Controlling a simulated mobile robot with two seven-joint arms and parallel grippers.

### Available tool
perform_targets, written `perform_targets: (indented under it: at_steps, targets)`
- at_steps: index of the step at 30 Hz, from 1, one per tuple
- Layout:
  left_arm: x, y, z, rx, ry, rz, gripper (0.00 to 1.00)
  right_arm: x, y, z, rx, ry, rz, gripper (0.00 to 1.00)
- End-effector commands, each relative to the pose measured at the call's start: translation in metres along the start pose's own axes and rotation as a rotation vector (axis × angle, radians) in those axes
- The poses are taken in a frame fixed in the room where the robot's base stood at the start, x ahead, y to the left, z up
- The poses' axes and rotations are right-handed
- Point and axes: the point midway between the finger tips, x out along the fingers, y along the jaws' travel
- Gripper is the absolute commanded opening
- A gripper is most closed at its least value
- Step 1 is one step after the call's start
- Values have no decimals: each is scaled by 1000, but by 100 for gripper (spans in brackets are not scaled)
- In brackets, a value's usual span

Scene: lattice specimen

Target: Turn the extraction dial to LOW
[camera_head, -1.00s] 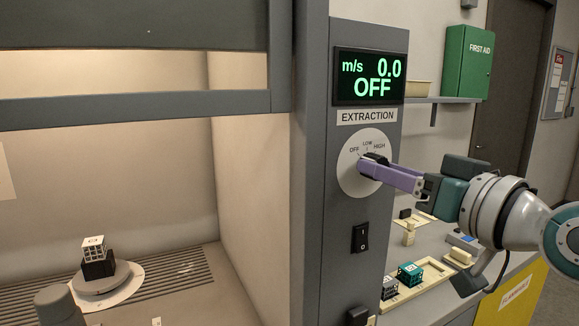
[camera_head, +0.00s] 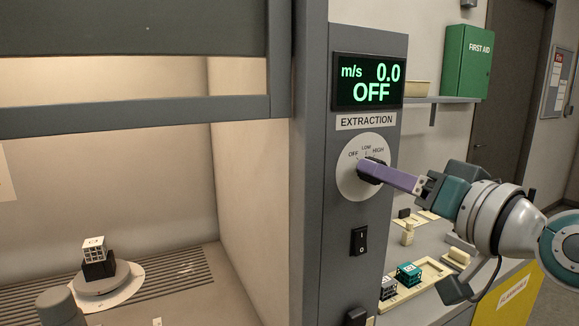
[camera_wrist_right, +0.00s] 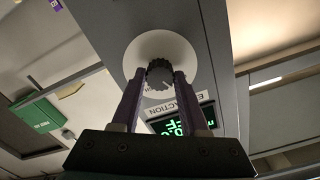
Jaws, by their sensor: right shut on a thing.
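The extraction dial is a dark ribbed knob on a white round plate (camera_head: 352,183) marked OFF, LOW and HIGH, on a grey panel. In the wrist view the knob (camera_wrist_right: 159,74) sits between the two purple fingers of my right gripper (camera_wrist_right: 160,84), which is shut on it. In the head view the right gripper (camera_head: 375,171) reaches the knob from the right and hides much of it, so I cannot read its pointer there. The display (camera_head: 369,81) above reads m/s 0.0 and OFF. My left gripper is not in view.
A black rocker switch (camera_head: 359,240) is below the dial. The fume hood at left holds a round stand (camera_head: 105,282) with a small lattice cube (camera_head: 94,249). A tray with cubes (camera_head: 400,297) lies on the bench under my right arm. A green first aid box (camera_head: 466,62) hangs behind.

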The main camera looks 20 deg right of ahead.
Motion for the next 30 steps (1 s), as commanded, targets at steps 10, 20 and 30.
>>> perform_targets:
  at_steps: [10,20,30]
  targets:
    - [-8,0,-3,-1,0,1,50,0,0,-1,284,1,0,0]
    - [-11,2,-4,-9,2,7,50,0,0,-1,452,1,0,0]
    - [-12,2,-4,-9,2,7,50,0,0,0,501,1,0,0]
